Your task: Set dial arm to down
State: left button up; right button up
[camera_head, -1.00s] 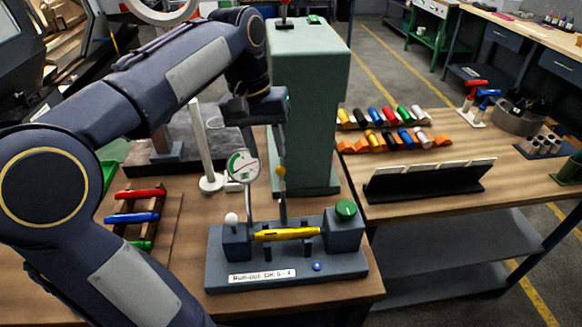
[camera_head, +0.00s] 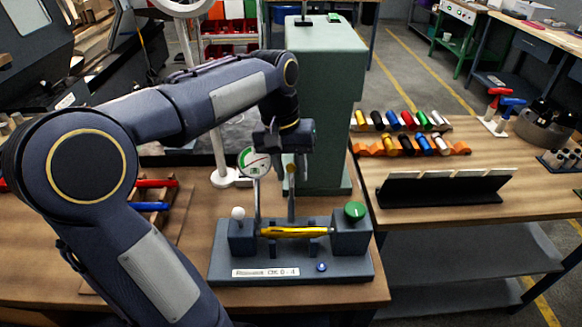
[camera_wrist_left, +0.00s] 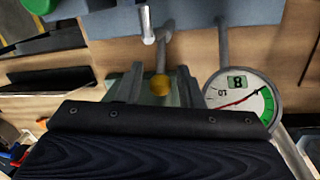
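The run-out fixture (camera_head: 222,262) sits on the wooden bench with a yellow workpiece (camera_head: 294,232) lying across its supports. The round dial (camera_head: 254,161) stands above it on a thin stem. Beside it a grey rod, the dial arm (camera_head: 291,205), stands raised with an amber knob (camera_head: 291,169) at its top. My left gripper (camera_head: 291,166) is at the knob, its fingers apart. In the left wrist view the knob (camera_wrist_left: 160,85) shows between the fingertips (camera_wrist_left: 159,84), with a gap on each side. My right gripper is out of view.
The fixture has a white ball knob (camera_head: 238,213) and a green knob (camera_head: 355,210). A pale green column (camera_head: 325,110) stands close behind my gripper. A white post (camera_head: 217,145) is at the left. Coloured cylinders (camera_head: 405,120) lie on the right bench.

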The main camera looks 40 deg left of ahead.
aim_at(291, 181)
pick_arm(q)
grip_shut()
